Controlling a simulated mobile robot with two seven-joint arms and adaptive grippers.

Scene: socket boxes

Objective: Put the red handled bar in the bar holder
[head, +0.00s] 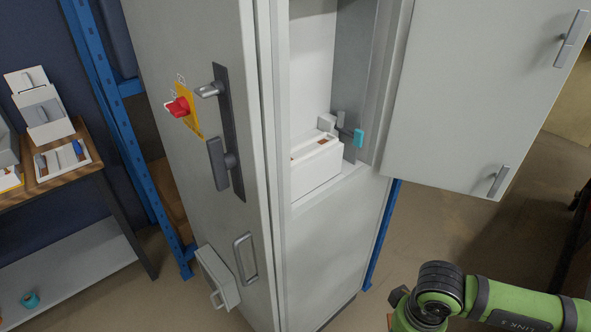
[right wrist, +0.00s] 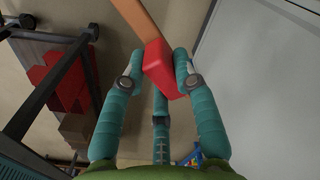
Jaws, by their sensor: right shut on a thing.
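In the right wrist view my right gripper (right wrist: 159,65) is shut on the red handle (right wrist: 160,70) of the bar. The bar's orange-brown shaft (right wrist: 132,18) runs from the handle out past the top edge of that view, so its far end is hidden. The handle sits between the teal fingers, beside a pale grey panel. In the head view my green right arm (head: 500,303) enters at the lower right, with its gripper out of frame. My left gripper is not in view. I cannot tell for sure which fixture is the bar holder.
The tall grey cabinet (head: 190,50) has an open door (head: 470,90). A white box (head: 318,172) with a brown patch stands inside, beside a teal-tipped part (head: 358,137). A small box (head: 216,279) projects low on the cabinet's side. Floor (head: 450,225) is clear below the door.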

